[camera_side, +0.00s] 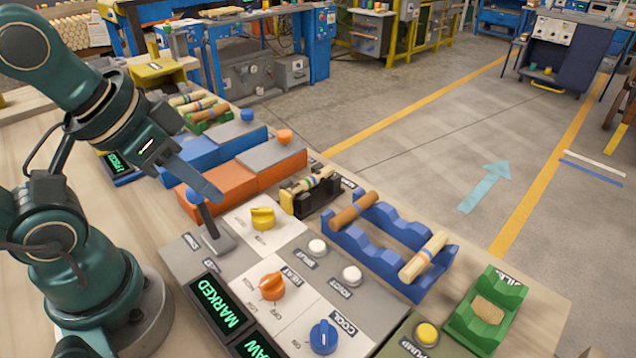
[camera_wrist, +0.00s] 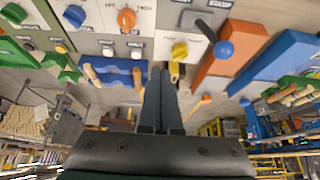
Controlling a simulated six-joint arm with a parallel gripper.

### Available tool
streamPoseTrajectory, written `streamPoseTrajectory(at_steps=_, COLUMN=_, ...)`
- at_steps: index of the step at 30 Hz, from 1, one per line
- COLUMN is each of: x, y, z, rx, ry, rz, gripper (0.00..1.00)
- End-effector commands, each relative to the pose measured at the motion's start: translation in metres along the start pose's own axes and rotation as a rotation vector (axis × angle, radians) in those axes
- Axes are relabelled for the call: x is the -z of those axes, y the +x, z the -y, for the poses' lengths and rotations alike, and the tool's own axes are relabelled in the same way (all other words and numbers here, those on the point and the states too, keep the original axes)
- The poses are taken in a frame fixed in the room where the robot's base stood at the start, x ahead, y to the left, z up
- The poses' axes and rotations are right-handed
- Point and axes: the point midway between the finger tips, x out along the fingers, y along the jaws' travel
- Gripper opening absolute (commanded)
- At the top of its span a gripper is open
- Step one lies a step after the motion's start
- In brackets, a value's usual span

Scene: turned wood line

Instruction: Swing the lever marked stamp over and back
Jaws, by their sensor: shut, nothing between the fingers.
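The stamp lever (camera_side: 207,219) is a dark handle with a blue knob (camera_side: 195,196) on a grey base at the left of the control panel. It leans a little toward the upper left in the side view. In the wrist view the lever (camera_wrist: 206,30) shows its round blue knob (camera_wrist: 223,49) to the right of my fingers. My gripper (camera_side: 216,193) is shut and empty, its tips pointing down to the right near the knob. In the wrist view my gripper (camera_wrist: 161,72) has its fingers together, apart from the knob. The small label beside the lever is hard to read.
A yellow knob (camera_side: 263,217), orange knob (camera_side: 272,287) and blue knob (camera_side: 323,336) sit on the panel. An orange box (camera_side: 221,184) stands close behind the lever. A black holder (camera_side: 313,197) with a pale rod and a blue rack (camera_side: 372,255) stand to the right.

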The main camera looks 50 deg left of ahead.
Motion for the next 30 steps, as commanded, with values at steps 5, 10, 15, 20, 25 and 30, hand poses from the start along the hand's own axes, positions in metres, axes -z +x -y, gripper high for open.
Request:
streamPoseTrajectory(at_steps=5, x=0.0, y=0.0, z=0.0, rx=0.001, ry=0.0, rz=0.002, gripper=0.0)
streamPoseTrajectory(at_steps=10, x=-0.001, y=0.0, z=0.0, rx=0.001, ry=-0.01, rz=0.006, gripper=0.0)
streamPoseTrajectory(at_steps=15, x=0.0, y=-0.012, z=0.0, rx=0.003, ry=-0.114, rz=0.051, gripper=0.0)
streamPoseTrajectory(at_steps=20, x=0.02, y=-0.027, z=0.013, rx=0.049, ry=-0.322, rz=0.135, gripper=0.0)
streamPoseTrajectory(at_steps=25, x=0.043, y=-0.037, z=0.04, rx=0.122, ry=-0.588, rz=0.238, gripper=0.0)
streamPoseTrajectory(at_steps=30, x=0.062, y=-0.04, z=0.075, rx=0.194, ry=-0.852, rz=0.333, gripper=0.0)
